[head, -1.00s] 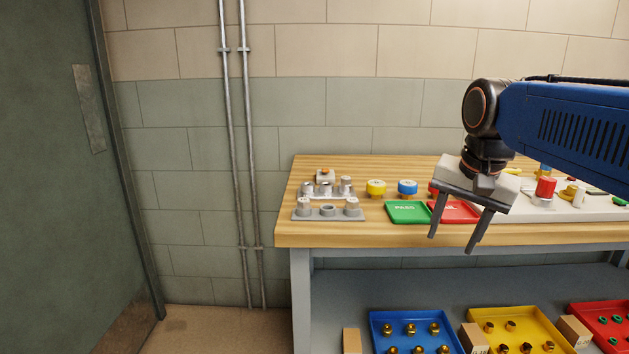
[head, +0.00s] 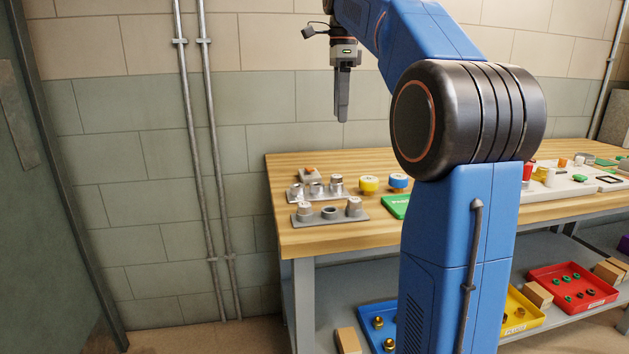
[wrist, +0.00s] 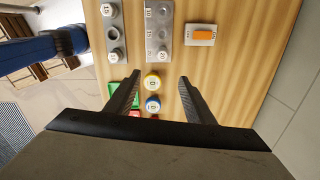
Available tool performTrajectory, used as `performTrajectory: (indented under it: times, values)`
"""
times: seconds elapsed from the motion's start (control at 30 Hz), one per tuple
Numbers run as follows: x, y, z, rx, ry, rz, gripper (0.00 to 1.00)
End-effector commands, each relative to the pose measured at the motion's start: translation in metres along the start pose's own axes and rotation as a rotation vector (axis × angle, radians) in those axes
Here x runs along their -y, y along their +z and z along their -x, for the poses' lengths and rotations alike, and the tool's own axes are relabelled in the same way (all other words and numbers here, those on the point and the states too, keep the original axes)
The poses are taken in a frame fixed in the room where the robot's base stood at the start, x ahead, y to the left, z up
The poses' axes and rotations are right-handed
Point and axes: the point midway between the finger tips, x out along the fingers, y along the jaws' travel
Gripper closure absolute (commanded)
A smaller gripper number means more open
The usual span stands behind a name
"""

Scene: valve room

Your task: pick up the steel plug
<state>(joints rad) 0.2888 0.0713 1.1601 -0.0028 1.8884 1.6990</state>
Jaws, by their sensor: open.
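Several grey metal pieces sit on two metal racks at the bench's left end; I cannot tell which is the steel plug. The front rack (head: 340,219) has a metal plug at its left (head: 305,209) and one at its right (head: 354,206), with an open ring between. My gripper (head: 343,116) is open and empty, pointing down above the bench. In the wrist view its fingers (wrist: 160,84) are spread.
A yellow cap (head: 369,185) and a blue cap (head: 398,181) stand right of the racks. A small block with an orange top (head: 310,175) is behind them. A green tray (head: 393,206) is partly hidden by my arm. The wooden bench top (head: 340,241) is bare at its front left.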

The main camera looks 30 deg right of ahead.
Motion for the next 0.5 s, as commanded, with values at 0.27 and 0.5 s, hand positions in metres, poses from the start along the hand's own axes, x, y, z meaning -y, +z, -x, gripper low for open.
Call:
performTrajectory:
  times: [0.27,0.5]
  values:
    - [0.002,-0.001,-0.023,-0.001,0.007,-0.022,0.51]
    - [0.002,-0.001,-0.066,-0.001,0.006,-0.021,0.51]
